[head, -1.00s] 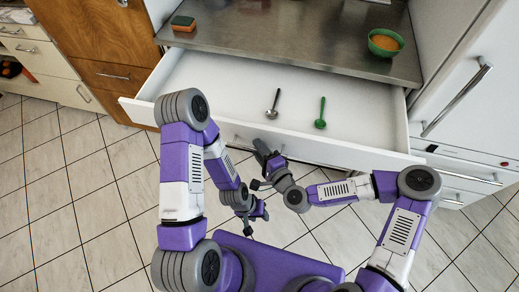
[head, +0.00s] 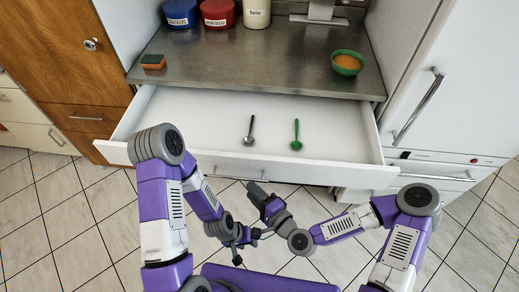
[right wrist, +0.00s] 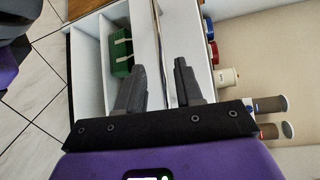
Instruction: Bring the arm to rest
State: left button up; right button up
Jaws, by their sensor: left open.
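My left gripper (head: 250,244) hangs low in front of the open drawer in the head view, pointing down and right. It is open, with nothing seen in it. My right gripper (head: 259,193) is a little above it in the picture, in front of the drawer's front panel.
The open white drawer (head: 328,165) holds a grey ladle (head: 250,130) and a green spoon (head: 296,135). On the counter (head: 240,70) are a sponge (head: 153,62), a green bowl (head: 347,63) and jars. A green object (right wrist: 122,52) shows in the right wrist view.

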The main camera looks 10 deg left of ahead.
jog(key=s+d+f+n+g+h+p, duration=0.1)
jog(key=s+d+f+n+g+h, duration=0.15)
jog(key=f, duration=0.35)
jog(key=s+d+f+n+g+h, duration=0.1)
jog(key=s+d+f+n+g, duration=0.15)
jog(key=f, duration=0.35)
jog(key=s+d+f+n+g+h, duration=0.1)
jog(key=s+d+f+g+h, duration=0.1)
jog(key=d, duration=0.4)
jog(key=s+d+f+n+g+h+p, duration=0.1)
jog(key=s+d+f+g+h, duration=0.1)
jog(key=d, duration=0.5)
jog(key=shift+s+f+g+h, duration=0.35)
jog(key=shift+s+f+g, duration=0.2)
jog(key=shift+s+g, duration=0.05)
